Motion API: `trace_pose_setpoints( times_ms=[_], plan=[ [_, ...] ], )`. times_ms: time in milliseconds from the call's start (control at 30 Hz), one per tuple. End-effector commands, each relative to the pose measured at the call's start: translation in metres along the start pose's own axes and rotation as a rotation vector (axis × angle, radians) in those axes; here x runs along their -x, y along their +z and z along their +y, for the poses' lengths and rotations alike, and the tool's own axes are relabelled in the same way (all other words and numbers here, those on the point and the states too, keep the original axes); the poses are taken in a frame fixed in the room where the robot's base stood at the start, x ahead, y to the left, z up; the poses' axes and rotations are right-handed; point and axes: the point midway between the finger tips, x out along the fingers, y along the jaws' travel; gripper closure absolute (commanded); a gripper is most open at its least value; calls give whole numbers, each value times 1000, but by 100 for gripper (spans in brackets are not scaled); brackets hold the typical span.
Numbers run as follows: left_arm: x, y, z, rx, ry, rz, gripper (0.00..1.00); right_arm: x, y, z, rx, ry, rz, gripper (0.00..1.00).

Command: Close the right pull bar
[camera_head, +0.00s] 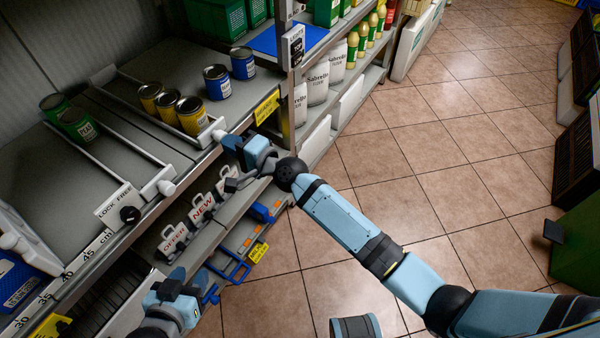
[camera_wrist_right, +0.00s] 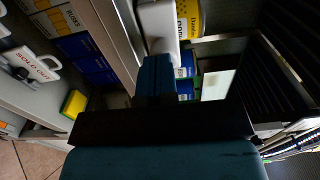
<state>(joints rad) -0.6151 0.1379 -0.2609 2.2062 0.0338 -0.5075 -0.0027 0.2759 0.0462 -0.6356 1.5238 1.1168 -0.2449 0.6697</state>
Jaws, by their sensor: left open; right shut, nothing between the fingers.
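The right pull bar (camera_head: 205,133) is a pale bar on the grey shelf, with a white knob at its front end near the shelf edge. My right gripper (camera_head: 229,142) is shut and empty, with its tip at or very near that knob; contact cannot be told. In the right wrist view the dark blue gripper (camera_wrist_right: 156,78) points at a white block (camera_wrist_right: 160,25), apparently the bar's end. Another pull bar (camera_head: 150,185) with a white knob lies to the left. My left gripper (camera_head: 180,284) is open and empty, low in front of the shelf.
Yellow cans (camera_head: 191,116) and blue cans (camera_head: 217,82) stand by the right bar. Green cans (camera_head: 76,124) stand at left. A "LOCK FREE" sign with a black knob (camera_head: 130,214) sits on the front edge. A blue rack (camera_head: 238,270) is below.

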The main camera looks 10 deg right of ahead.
Motion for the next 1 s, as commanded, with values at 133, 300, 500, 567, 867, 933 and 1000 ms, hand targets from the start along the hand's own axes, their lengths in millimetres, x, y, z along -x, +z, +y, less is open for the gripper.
trace_pose_setpoints(
  times_ms=[133, 300, 500, 567, 867, 933, 1000],
  plan=[
    [2, -3, -1, -2, -2, 0, 57, 18, -1, -6, 3, -8, 2, 100],
    [2, -4, -2, -5, -6, -5, 57, 58, 0, -4, 3, -4, 1, 100],
    [2, -2, -2, -6, -6, -8, 57, 104, 0, -1, 1, -2, 1, 100],
    [1, -1, -2, -6, -6, -9, 57, 114, 0, -2, 2, -2, 0, 100],
    [1, 0, 0, -5, -3, -9, 57, 140, 0, -1, 0, -4, 1, 100],
    [1, 0, 0, -5, -3, -9, 57, 141, 0, -1, 0, -4, 1, 100],
    [1, 0, 0, -5, -2, -9, 57, 141, 0, -1, 0, -4, 1, 100]
  ],
)
